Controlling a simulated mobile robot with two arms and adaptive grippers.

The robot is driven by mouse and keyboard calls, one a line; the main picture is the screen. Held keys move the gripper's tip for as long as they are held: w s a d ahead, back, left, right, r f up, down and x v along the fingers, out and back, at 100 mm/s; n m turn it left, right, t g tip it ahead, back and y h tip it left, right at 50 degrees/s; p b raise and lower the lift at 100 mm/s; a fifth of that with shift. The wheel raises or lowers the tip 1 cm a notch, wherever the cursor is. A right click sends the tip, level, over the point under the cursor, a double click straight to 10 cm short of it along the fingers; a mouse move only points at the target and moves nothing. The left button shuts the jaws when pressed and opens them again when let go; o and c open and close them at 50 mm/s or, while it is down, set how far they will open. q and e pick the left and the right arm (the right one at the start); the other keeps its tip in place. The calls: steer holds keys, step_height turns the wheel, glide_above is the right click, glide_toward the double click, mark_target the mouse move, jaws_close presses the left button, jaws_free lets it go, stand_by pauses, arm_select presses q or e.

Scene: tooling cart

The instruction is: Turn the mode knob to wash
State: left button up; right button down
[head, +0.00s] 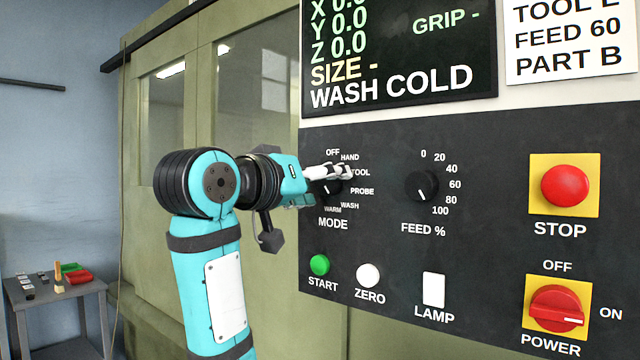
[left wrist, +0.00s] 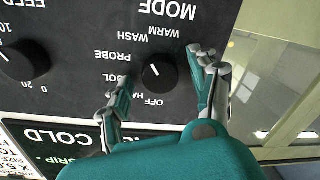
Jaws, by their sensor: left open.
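The black mode knob (head: 329,189) is on the dark control panel (head: 400,265), partly hidden by my left gripper (head: 332,178) in the head view. The left wrist view shows the knob (left wrist: 160,79) whole, with labels off, hand, tool, probe, wash and warm around it. Its white mark slants toward the probe and wash side; I cannot tell exactly which label it meets. My left gripper (left wrist: 154,75) is open, one finger on each side of the knob. I cannot tell whether either finger touches it. My right gripper is not in view.
The feed knob (head: 421,187) is to the right of the mode knob. Below are the start button (head: 319,265), zero button (head: 368,275) and lamp switch (head: 433,288). Stop button (head: 565,186) and power switch (head: 557,308) are far right. The display (head: 395,55) above reads WASH COLD.

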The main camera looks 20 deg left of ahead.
arm_select(q)
steer(key=v, duration=1.2)
